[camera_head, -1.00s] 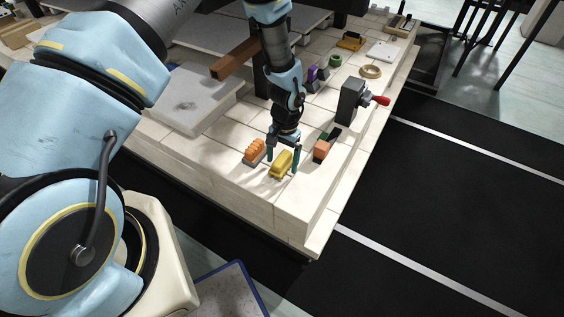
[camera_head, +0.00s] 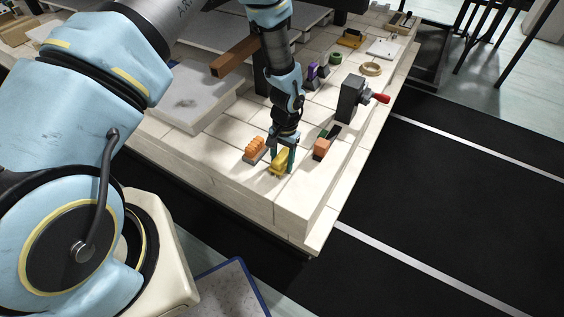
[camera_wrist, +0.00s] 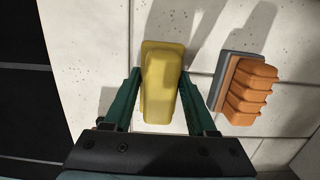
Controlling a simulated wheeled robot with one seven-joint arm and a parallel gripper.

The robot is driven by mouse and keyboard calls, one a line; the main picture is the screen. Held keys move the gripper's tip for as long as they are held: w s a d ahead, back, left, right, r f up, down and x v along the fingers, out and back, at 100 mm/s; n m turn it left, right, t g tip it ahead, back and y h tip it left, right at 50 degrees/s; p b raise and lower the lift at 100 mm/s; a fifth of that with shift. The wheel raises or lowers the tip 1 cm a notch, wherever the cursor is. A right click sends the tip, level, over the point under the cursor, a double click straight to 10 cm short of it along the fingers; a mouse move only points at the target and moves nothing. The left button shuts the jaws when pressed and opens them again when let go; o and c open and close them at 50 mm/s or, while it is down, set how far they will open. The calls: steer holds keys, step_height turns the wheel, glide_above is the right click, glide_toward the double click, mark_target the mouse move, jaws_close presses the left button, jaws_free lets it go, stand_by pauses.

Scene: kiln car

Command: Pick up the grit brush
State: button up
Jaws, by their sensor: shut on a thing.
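A yellow block-shaped piece with a wider base, apparently the grit brush (camera_head: 280,162), stands on the pale tiled deck near its front corner. My gripper (camera_head: 281,163) points down over it, one green finger on each side. In the wrist view the grit brush (camera_wrist: 161,88) fills the space between the two fingers of my gripper (camera_wrist: 160,76). My gripper is shut on it. Its underside is hidden, so I cannot tell whether it is clear of the deck.
An orange ridged block on a grey base (camera_head: 255,149) stands close to the left. An orange and dark piece (camera_head: 324,147) lies to the right. A grey block with a red handle (camera_head: 352,98) stands behind it. The deck's edge (camera_head: 296,215) is near in front.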

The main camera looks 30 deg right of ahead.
mark_target(282, 155)
jaws_close()
steer(key=shift+r, duration=0.1)
step_height(282, 155, up, 10)
steer(key=shift+f+b, duration=0.1)
steer(key=shift+b, duration=0.85)
steer(key=o, duration=0.5)
jaws_free()
steer(key=c, duration=0.7)
steer(key=shift+o, duration=0.2)
